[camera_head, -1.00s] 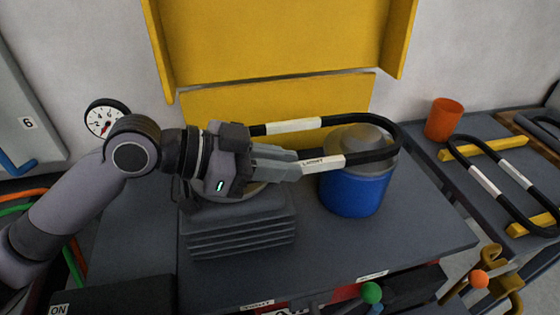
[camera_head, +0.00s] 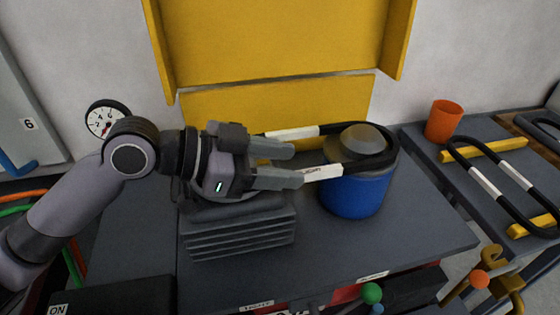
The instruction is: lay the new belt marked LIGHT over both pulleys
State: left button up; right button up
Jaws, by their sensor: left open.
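The belt (camera_head: 386,155) is a black loop with white marked sections; the lettering is too small to read surely. Its right end lies around the domed grey pulley (camera_head: 362,138) on top of the blue drum (camera_head: 355,194). Its two runs go left toward the grey finned motor block (camera_head: 240,235). My left gripper (camera_head: 297,165) is open above the block, its fingers spread apart near the belt's runs. The gripper hides the belt's left end and the left pulley, so I cannot tell how the belt sits there. My right gripper is not in view.
A second black belt (camera_head: 462,153) with white sections lies on yellow bars on the right-hand bench, near an orange cup (camera_head: 444,121). A yellow guard (camera_head: 275,45) stands behind. Wrenches and coloured knobs (camera_head: 372,293) are at the front right. The grey bench top (camera_head: 420,230) is clear at right.

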pick_arm(q)
jog(key=v, duration=0.6)
jog(key=shift+a+f+b, duration=0.1)
jog(key=shift+f+b, duration=0.1)
jog(key=shift+b, duration=0.15)
jog(key=shift+s+a+r, duration=0.15)
jog(key=shift+a+r, duration=0.25)
jog(key=shift+a, duration=0.05)
jog(key=shift+s, duration=0.1)
